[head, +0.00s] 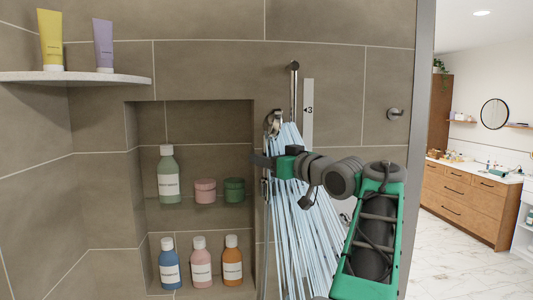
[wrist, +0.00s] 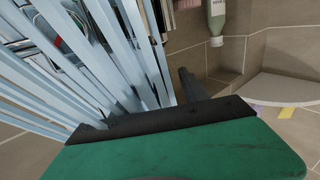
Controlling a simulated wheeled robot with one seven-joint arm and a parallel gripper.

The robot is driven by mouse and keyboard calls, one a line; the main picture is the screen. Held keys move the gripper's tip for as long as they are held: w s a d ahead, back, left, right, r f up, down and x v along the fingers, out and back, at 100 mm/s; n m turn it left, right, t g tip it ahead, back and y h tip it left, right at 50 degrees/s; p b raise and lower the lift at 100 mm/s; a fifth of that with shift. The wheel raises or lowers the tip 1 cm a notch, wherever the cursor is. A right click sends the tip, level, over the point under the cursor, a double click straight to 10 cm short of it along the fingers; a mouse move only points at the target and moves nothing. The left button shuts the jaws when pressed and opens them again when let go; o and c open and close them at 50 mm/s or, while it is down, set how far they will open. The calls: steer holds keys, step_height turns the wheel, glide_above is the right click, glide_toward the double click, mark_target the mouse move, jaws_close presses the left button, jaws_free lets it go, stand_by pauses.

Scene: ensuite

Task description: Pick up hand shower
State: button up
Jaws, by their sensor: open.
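The hand shower (head: 273,122) hangs on a chrome riser rail (head: 294,85) on the tiled wall, right of the niche. Pale blue streams of water (head: 300,235) fan down from its head. My gripper (head: 257,162) is open and empty, a little below the shower head and at the left edge of the spray. My arm reaches in from the right, across the water. In the wrist view the water streams (wrist: 95,60) cover the left side and hide part of my gripper; one dark finger (wrist: 190,85) shows. I cannot make out the hand shower clearly there.
A niche left of the rail holds a green bottle (head: 167,175), pink jar (head: 205,191), green jar (head: 234,190) and several bottles below. A corner shelf (head: 75,78) carries two tubes. A wall knob (head: 395,114) is at right. Beyond the shower edge stands a wooden vanity (head: 470,195).

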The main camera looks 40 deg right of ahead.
steer(key=w, duration=0.2)
steer(key=shift+w, duration=0.4)
steer(key=shift+s, duration=0.1)
steer(key=shift+c, duration=0.2)
jaws_close()
steer(key=shift+r, duration=0.1)
stand_by(0.6)
